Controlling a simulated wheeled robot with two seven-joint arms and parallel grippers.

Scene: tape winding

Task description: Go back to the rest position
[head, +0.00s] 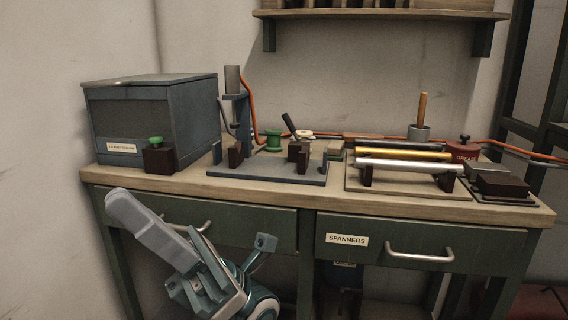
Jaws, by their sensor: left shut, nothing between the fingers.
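My left gripper (118,202) is in front of the workbench (400,208), at the lower left of the head view. It is before the left drawer (262,232), below the bench top. Its fingers are shut with nothing between them and point up and to the left. It appears clear of the things on the bench. My right gripper is not in view.
Drawer handles (420,256) stick out.

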